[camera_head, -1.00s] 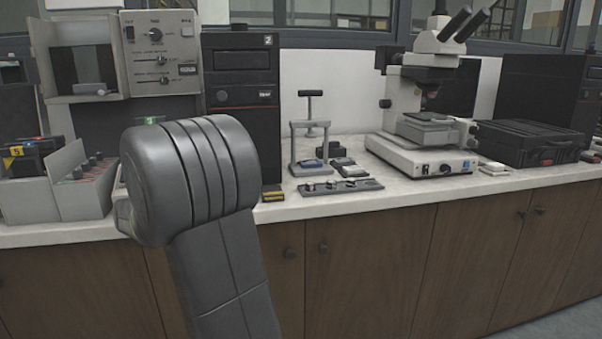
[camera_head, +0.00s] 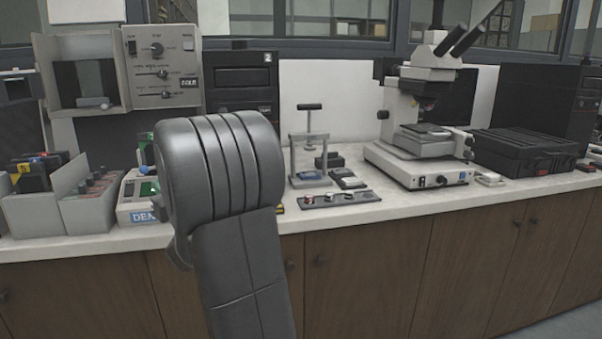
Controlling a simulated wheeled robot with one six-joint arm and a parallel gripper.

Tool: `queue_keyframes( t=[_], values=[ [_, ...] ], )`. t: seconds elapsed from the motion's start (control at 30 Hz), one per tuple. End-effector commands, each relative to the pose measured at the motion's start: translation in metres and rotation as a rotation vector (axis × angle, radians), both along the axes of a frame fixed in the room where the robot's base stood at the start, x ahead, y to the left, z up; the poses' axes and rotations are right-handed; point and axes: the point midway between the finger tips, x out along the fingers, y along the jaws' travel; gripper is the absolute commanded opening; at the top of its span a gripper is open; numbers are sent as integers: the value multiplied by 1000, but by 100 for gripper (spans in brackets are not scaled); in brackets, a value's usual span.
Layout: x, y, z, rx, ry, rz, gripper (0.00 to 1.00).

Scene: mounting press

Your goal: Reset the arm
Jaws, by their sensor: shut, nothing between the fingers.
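My own grey arm (camera_head: 225,200) rises from the bottom of the head view, with its rounded, ribbed joint in front of the bench edge. My gripper is not in view; neither its fingers nor its wrist can be made out. The small mounting press (camera_head: 310,145), with a T-shaped handle on an upright frame, stands on the bench just right of my arm. My arm covers part of the bench top and the cabinet doors behind it.
A microscope (camera_head: 425,130) and a black case (camera_head: 525,150) stand at the right. A control strip (camera_head: 340,198) lies before the press. At the left are a grey instrument (camera_head: 160,65), a green-and-white device (camera_head: 138,205) and open boxes (camera_head: 85,210). The pale bench top (camera_head: 400,207) is partly free.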

Motion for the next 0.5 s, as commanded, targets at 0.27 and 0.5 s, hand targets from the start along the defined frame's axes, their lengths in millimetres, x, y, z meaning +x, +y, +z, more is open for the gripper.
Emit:
queue_keyframes(
  t=[0.27,0.5],
  values=[
    [-34,-44,-11,-1,0,-2,0],
    [-57,-74,-18,-1,0,-3,0]
  ],
)
